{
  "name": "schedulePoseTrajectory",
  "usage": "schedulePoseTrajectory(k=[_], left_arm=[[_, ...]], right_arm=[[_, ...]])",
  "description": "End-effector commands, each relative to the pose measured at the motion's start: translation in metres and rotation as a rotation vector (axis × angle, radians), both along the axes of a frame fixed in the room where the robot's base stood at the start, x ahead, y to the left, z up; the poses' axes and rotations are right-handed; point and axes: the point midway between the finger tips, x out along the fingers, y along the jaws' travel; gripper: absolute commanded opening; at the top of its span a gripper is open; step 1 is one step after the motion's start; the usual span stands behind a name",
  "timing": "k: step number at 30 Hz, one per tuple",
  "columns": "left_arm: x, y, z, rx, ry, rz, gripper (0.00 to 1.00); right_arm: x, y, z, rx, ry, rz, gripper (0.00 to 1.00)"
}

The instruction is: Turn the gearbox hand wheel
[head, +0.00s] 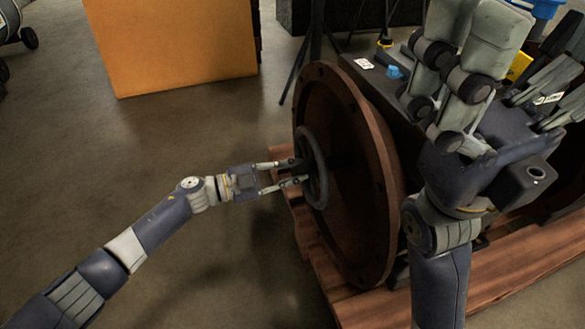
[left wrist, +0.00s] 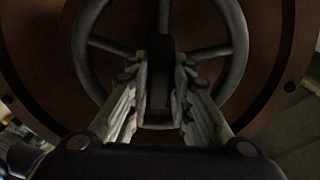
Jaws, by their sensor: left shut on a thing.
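The gearbox hand wheel (head: 320,165) is a dark spoked ring on the face of a large round rust-brown flange (head: 350,225). In the left wrist view the hand wheel (left wrist: 236,50) fills the upper middle, its spokes running to the rim. My left gripper (head: 296,174) reaches it from the left and is shut on a dark part of it, which looks like its handle, between the fingers in the left wrist view (left wrist: 160,80). The fingers hide part of the rim. My right gripper (head: 525,75) is raised close to the camera with its fingers spread, touching nothing that I can make out.
The flanged unit stands on a wooden pallet (head: 470,285). An orange box-like cabinet (head: 175,45) stands at the back left, with dark tripod legs (head: 300,68) beside it. Small blue and yellow items sit behind my right gripper.

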Motion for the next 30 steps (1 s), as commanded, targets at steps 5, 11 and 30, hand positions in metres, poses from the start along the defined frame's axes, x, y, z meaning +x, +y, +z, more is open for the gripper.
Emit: schedulePoseTrajectory(k=[5,11,30], left_arm=[[-0.0005,0.0003,-0.0008,0.031,-0.09,-0.001,0.0],[-0.0007,0.0003,-0.0014,0.05,-0.148,-0.001,0.0],[-0.0008,0.0003,-0.0017,0.057,-0.168,-0.001,0.4]], right_arm=[[0.0015,-0.0001,-0.0008,0.001,0.008,0.001,1.0],[0.0017,-0.0001,-0.0009,0.001,0.008,0.001,1.0],[0.0023,0.0,-0.0014,0.001,0.011,0.001,1.0]])
